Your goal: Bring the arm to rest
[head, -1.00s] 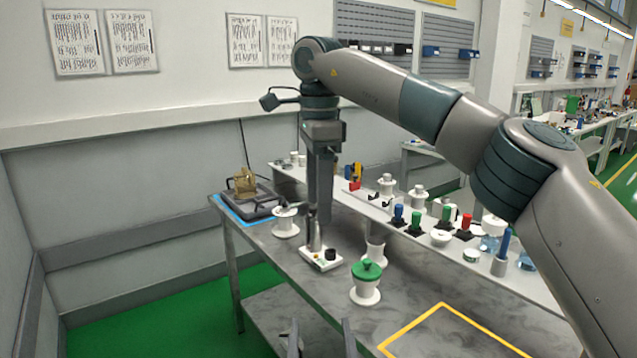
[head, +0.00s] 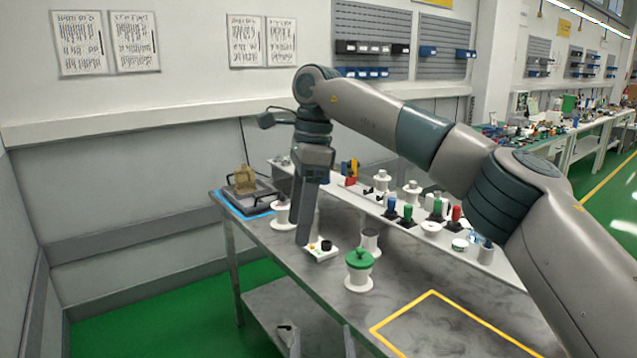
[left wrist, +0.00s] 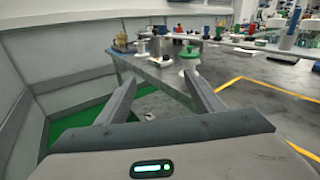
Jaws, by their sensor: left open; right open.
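My right gripper (head: 303,238) hangs from its arm above the grey table (head: 400,300), fingers pointing down. It is open and its fingers overlap in this view. Its tips are close to a white box with a black knob (head: 322,250); I cannot tell if they touch. My left gripper (head: 320,342) is low at the bottom edge of the head view, in front of the table. In the left wrist view its two fingers (left wrist: 163,92) stand apart with nothing between them.
A white pot with a green lid (head: 359,268), a white spool (head: 283,213) and a dark tray with a golden object (head: 245,184) stand on the table. A raised shelf (head: 462,254) behind carries several coloured-handled items. A yellow outline (head: 433,293) marks bare tabletop.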

